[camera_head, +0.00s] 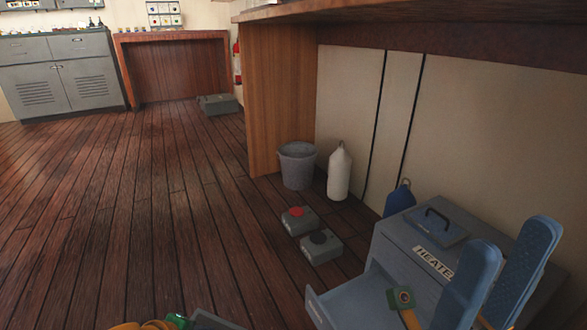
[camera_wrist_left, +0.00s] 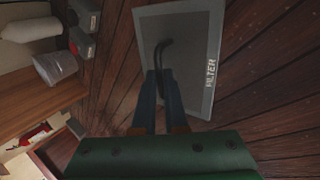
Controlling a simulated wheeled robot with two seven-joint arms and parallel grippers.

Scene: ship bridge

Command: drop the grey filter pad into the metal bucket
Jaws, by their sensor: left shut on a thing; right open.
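The metal bucket (camera_head: 297,166) stands upright on the floor beside the wooden desk panel, and it also shows in the left wrist view (camera_wrist_left: 56,68). My left gripper (camera_wrist_left: 163,78) is shut on the black handle of a flat grey panel (camera_wrist_left: 195,35) with a FILTER label. I cannot tell if this panel is the filter pad or a cover. No separate grey pad is identifiable. In the left wrist view, the panel is clear of the bucket. My right gripper (camera_head: 511,238) is open and empty, by the heater cabinet (camera_head: 400,262).
The heater's front tray (camera_head: 345,303) sticks out. Two grey boxes with a red (camera_head: 300,221) and a black (camera_head: 320,247) top stand in front of the bucket. A white bottle-shaped object (camera_head: 339,173) and a blue one (camera_head: 397,201) stand right of it. Left floor is clear.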

